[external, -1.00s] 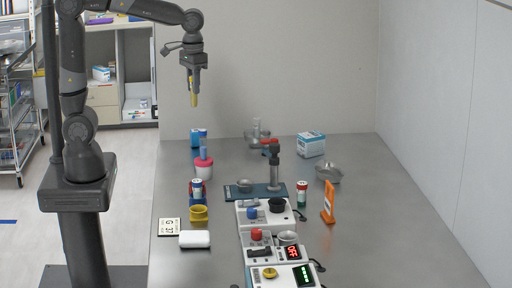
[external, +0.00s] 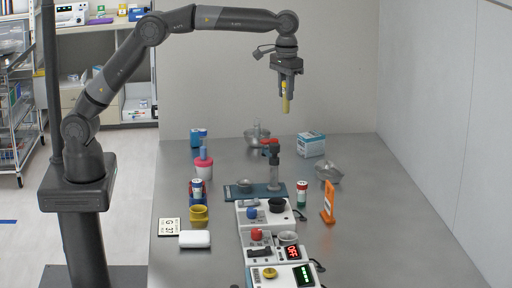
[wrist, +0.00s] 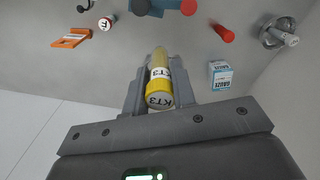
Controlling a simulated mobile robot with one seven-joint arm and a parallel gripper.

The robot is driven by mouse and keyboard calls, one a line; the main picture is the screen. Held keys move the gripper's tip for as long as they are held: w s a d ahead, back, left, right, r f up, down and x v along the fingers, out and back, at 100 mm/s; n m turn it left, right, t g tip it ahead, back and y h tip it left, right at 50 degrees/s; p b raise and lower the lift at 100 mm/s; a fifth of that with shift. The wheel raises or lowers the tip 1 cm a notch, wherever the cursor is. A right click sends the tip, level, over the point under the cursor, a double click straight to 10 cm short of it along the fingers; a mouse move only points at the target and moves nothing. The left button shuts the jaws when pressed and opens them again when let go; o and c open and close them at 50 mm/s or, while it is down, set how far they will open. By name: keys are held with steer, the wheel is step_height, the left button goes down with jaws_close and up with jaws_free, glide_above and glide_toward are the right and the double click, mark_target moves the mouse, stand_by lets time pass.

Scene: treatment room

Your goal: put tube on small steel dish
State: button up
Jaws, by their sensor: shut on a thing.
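My gripper (external: 286,92) is shut on a yellow tube (external: 286,104) and holds it upright, high above the back part of the table. In the wrist view the tube (wrist: 160,82) sits between the fingers, its yellow end marked KT3. Several metal dishes show in the external view. A small grey one (external: 245,186) sits on a teal board, and another (external: 288,237) sits on a white device. A wider steel dish (external: 328,172) stands at the right. I cannot tell for certain which is the small steel dish. All are well below and apart from the gripper.
A steel bowl (external: 257,138) at the back holds a pale upright item. White devices fill the front middle. The table's right side is clear.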

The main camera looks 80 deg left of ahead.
steer(key=w+d+f, duration=0.4)
steer(key=w+d, duration=0.1)
steer(key=w+a+f, duration=0.3)
steer(key=a+f, duration=0.1)
steer(key=f, duration=0.3)
steer(key=w+a+f, duration=0.4)
steer(key=a+f, duration=0.1)
steer(key=f, duration=0.3)
steer(key=shift+f, duration=0.2)
steer(key=shift+a, duration=0.1)
steer(key=shift+f, duration=0.6)
steer(key=o, duration=1)
